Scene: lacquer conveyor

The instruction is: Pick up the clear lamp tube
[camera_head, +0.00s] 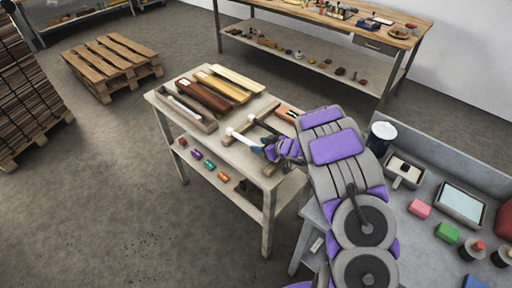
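A long pale, glassy-looking tube (186,108) lies in a shallow grey tray along the left side of the small grey table (213,148); it may be the clear lamp tube, but it is too small to be sure. A short white rod (242,138) lies on the near part of the tabletop, its right end close to my gripper. My purple and grey arm hides the table's right side.
Dark red, orange and yellow bars (220,89) lie at the table's back. A dark stick (263,125) with a white end lies near wooden strips. Small colored pieces (196,155) sit on the lower shelf. A grey bench (418,238) stands right; open floor is left.

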